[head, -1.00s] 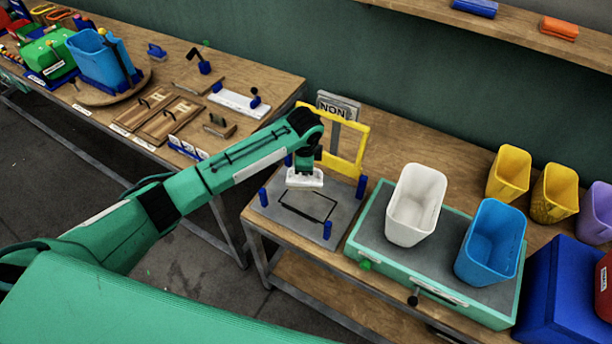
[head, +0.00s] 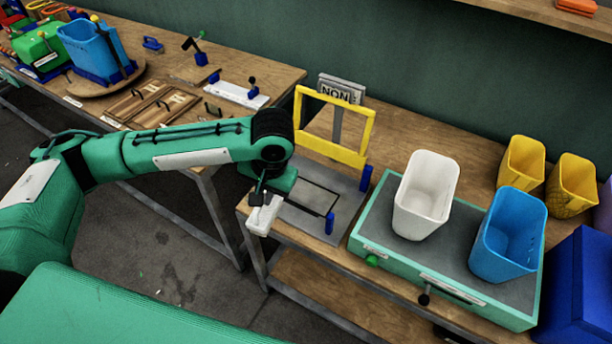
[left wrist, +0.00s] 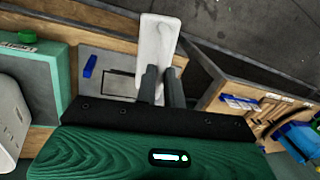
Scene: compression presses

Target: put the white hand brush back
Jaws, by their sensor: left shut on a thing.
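My left gripper (head: 265,193) is shut on the white hand brush (head: 262,217). It holds the brush over the front left corner of the right-hand table, by the grey plate (head: 297,218) with a black rectangular outline. In the left wrist view the brush (left wrist: 156,50) sticks out beyond the two dark fingers (left wrist: 163,84), with the floor and table edge around it. My right gripper is in neither view.
A yellow frame (head: 335,150) stands at the back of the plate, before a sign reading NON. A green-edged box (head: 400,262) to the right carries a white bin (head: 427,195) and a blue bin (head: 503,235). A gap separates the two tables.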

